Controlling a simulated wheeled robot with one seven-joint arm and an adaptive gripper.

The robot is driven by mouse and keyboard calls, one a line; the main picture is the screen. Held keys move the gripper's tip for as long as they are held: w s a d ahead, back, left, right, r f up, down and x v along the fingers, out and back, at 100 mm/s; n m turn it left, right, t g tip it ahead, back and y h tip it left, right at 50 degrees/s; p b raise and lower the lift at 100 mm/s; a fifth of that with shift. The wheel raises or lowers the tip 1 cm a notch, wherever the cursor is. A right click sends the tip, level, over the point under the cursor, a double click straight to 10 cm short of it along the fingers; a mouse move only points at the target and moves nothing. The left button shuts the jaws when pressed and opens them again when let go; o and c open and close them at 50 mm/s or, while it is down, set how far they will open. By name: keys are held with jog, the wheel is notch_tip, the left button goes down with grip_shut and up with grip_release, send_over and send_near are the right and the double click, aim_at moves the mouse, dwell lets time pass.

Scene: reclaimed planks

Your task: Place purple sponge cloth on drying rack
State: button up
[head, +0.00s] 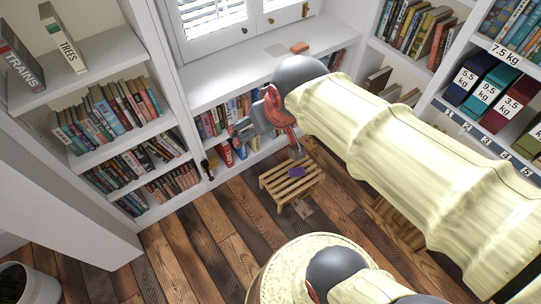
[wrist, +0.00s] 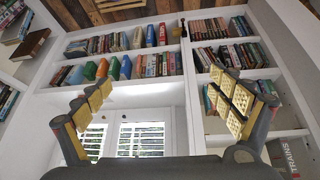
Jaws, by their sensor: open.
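A low wooden slatted rack (head: 272,184) stands on the plank floor, in the middle of the head view. A small purple cloth (head: 297,172) lies on its slats. The rack's slats (wrist: 108,6) also show at the top edge of the wrist view, where I cannot make out the cloth. My gripper (head: 266,142) is up and to the left of the rack in the head view, apart from rack and cloth. In the wrist view my gripper (wrist: 160,82) has its two fingers wide apart with nothing between them.
A white bookcase (head: 190,155) with several rows of books lines the left and back. A window ledge (head: 225,87) holds a reddish block (head: 299,47). Binders (head: 467,85) fill shelves at right. The plank floor (head: 205,230) left of the rack is clear.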

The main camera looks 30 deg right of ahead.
jog(key=s+a, duration=0.2)
jog(key=s, duration=0.6)
jog(key=shift+a+f+g+y, duration=0.3)
notch_tip(320, 180, up, 6)
jog(key=p, duration=0.6)
jog(key=shift+r, duration=0.2)
